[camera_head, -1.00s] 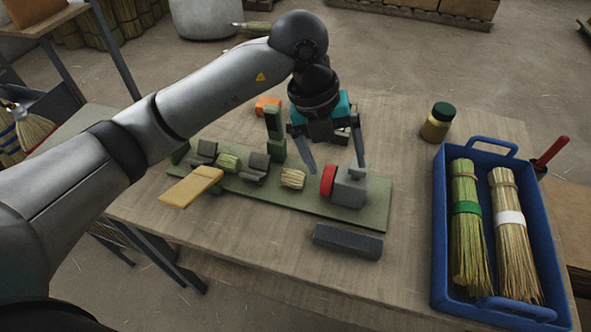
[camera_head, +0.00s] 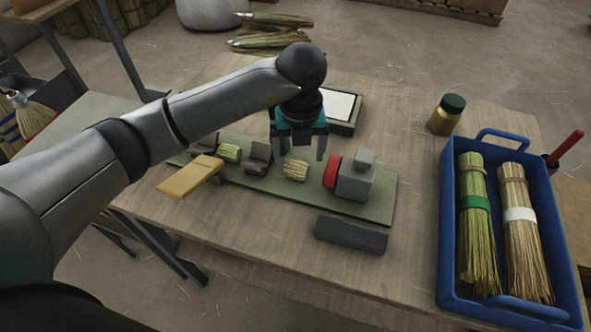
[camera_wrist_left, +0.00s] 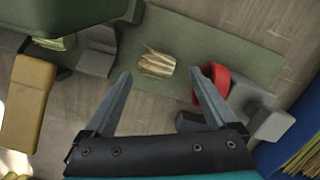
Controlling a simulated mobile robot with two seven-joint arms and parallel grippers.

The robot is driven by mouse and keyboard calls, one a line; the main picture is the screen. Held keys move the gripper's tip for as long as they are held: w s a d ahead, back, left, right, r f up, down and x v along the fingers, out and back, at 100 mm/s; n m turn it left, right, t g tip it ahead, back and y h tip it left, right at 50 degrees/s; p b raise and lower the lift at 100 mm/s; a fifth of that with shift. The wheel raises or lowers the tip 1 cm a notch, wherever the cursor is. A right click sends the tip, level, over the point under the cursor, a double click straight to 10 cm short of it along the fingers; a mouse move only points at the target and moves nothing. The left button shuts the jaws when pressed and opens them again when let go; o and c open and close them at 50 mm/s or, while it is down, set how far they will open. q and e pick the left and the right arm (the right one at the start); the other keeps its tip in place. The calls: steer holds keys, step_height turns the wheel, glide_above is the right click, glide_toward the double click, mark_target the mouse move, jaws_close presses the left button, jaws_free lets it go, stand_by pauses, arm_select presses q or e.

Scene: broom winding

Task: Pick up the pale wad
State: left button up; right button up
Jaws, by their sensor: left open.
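The pale wad (camera_head: 295,170) is a small straw-coloured bundle lying on the green board (camera_head: 378,208), between a dark grey block and the red-faced grey block. It also shows in the left wrist view (camera_wrist_left: 157,64), a little beyond the fingertips and between their lines. My left gripper (camera_head: 302,157) is open and empty, pointing down above and just behind the wad. In the left wrist view its two fingers (camera_wrist_left: 162,76) are spread wide, with nothing between them. My right gripper is not in view.
The grey block with a red face (camera_head: 354,178) stands right of the wad. Dark grey blocks (camera_head: 258,157) and a greener wad (camera_head: 229,153) are to the left. A yellow lever (camera_head: 189,176), dark bar (camera_head: 350,234), jar (camera_head: 446,114) and blue crate (camera_head: 442,225) are nearby.

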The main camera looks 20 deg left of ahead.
mark_target(295, 165)
arm_select(q)
steer(key=f, duration=0.2)
steer(key=a+f+b, duration=0.1)
steer(key=f, duration=0.1)
steer(key=shift+w, duration=0.15)
steer(key=shift+w+f, duration=0.1)
steer(key=shift+f, duration=0.4)
steer(key=c, duration=1.4)
